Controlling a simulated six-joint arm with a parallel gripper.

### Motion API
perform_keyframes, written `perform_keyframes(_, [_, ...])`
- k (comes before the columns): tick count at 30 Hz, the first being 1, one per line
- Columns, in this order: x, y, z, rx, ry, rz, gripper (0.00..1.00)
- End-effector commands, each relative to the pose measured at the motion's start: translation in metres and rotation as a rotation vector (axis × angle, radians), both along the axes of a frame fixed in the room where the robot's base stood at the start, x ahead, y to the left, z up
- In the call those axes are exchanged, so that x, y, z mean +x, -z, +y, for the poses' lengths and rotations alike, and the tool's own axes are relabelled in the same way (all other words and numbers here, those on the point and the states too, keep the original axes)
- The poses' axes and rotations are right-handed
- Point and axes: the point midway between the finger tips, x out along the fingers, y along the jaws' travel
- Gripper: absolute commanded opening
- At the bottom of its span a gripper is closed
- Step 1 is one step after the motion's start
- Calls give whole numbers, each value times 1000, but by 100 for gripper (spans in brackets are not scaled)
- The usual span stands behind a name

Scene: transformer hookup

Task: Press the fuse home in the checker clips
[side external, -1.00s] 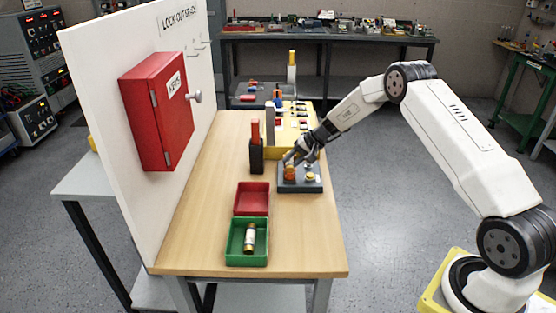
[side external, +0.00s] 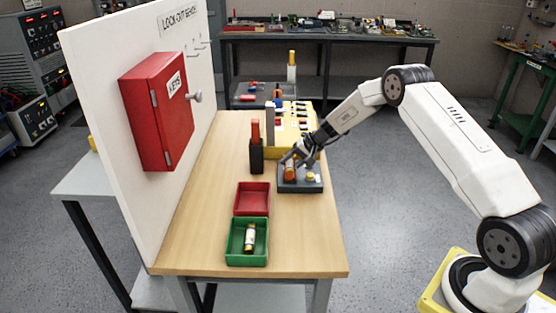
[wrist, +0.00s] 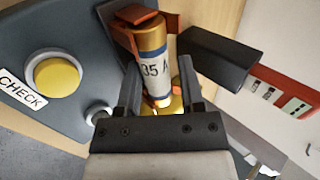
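The fuse (wrist: 153,65), a brass-ended cylinder with a white "35 A" label, lies along the copper-coloured checker clips (wrist: 172,22). In the side view the fuse (side external: 290,168) is on the left part of the dark grey checker (side external: 312,187). My gripper (wrist: 158,68) has its two fingers apart, one on each side of the fuse's lower half, with gaps showing beside it. In the side view my gripper (side external: 291,158) is just above the fuse. The lower clip is partly hidden, and I cannot tell how deep the fuse sits.
The checker has a yellow button (wrist: 57,73) beside a CHECK label. A black holder (side external: 256,155) with an orange-topped tool stands left of it. A red tray (side external: 252,187) is empty; a green tray (side external: 232,243) holds another fuse. The bench's right front is clear.

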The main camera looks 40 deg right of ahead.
Motion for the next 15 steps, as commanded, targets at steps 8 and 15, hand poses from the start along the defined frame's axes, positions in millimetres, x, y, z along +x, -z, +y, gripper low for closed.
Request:
perform_keyframes(8, [-5, 7, -3, -5, 5, 13, 75])
perform_keyframes(15, [-6, 9, -4, -6, 5, 17, 75])
